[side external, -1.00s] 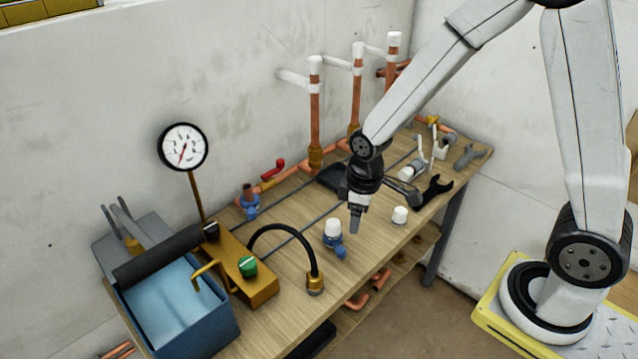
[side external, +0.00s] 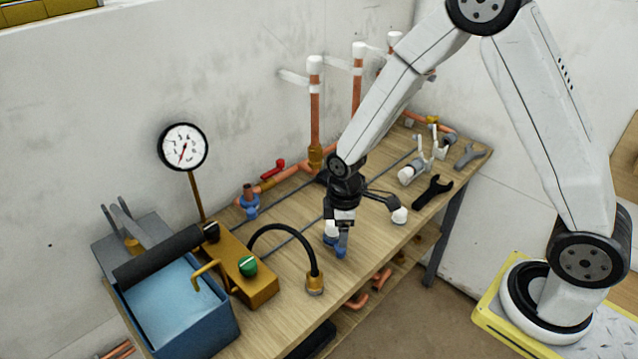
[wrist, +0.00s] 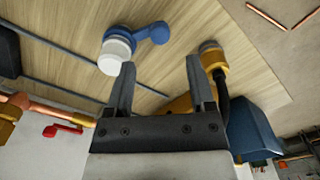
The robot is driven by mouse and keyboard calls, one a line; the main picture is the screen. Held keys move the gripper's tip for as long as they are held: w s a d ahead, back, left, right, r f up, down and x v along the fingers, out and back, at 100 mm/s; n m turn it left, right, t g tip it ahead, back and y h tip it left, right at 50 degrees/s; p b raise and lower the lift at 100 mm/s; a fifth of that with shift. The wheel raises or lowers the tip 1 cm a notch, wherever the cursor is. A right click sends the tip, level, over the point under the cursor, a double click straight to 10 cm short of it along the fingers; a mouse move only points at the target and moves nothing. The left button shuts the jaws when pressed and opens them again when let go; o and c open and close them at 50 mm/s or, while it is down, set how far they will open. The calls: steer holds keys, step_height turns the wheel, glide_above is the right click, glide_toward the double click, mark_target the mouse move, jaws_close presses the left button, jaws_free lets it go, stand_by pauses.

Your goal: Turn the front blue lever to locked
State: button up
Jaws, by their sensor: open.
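The front blue lever (wrist: 154,33) is part of a blue valve with a white cap (wrist: 117,52) at the wrist view's upper left; it points right from the valve body. In the side view, the blue of this valve (side external: 340,251) shows just below my gripper (side external: 343,240), which partly covers it. My gripper (wrist: 160,62) is open, with nothing between its fingers. In the wrist view the left fingertip appears close to the white cap; I cannot tell whether they touch.
A second blue valve (side external: 250,205) stands further back on the bench. A black hose (side external: 275,229) and brass block (side external: 255,280) are left of my gripper. A loose white cap (side external: 399,215) and black wrench (side external: 434,191) lie to the right.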

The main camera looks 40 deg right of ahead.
mark_target(336, 241)
steer(key=shift+f, duration=2.9)
jaws_close()
